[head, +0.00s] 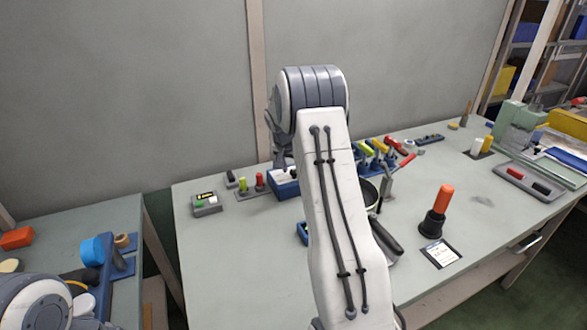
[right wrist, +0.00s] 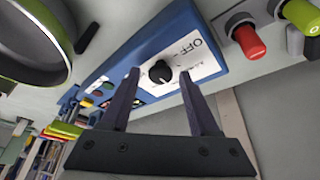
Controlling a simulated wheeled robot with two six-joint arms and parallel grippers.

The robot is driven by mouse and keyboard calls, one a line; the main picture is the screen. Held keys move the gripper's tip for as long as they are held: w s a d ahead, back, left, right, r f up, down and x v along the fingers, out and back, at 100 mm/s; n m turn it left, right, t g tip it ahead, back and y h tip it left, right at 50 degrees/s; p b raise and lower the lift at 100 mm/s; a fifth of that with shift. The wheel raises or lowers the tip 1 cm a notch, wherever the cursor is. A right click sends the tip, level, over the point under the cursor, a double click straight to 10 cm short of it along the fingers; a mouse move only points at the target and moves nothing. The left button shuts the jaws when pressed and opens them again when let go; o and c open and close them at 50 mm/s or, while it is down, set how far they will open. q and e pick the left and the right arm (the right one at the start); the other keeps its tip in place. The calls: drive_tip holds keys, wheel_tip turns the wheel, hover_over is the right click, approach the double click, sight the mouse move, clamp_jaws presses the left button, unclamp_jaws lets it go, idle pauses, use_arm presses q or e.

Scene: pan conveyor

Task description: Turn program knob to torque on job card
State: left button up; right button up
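The program knob (right wrist: 160,72) is a small black knob on a white dial plate (right wrist: 185,58) with "OFF" printed on it. It sits on a blue control box (right wrist: 215,45), which shows partly behind my arm in the head view (head: 284,186). My right gripper (right wrist: 159,78) is open, its two dark fingers on either side of the knob in the picture; I cannot tell whether they touch it. In the head view my right arm hides most of this. The job card (head: 440,253) lies on the bench at right; its print is too small to read. My left gripper is not in view.
A red button (right wrist: 248,41) and a green one (right wrist: 300,15) are close to the box. A pan (right wrist: 35,40) is nearby. Bare bench top (head: 245,265) lies at front left.

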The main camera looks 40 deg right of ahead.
drive_tip(key=shift+r, duration=0.1)
drive_tip(key=v, duration=1)
drive_tip(key=shift+b, duration=0.35)
drive_tip(key=shift+a+r, duration=0.1)
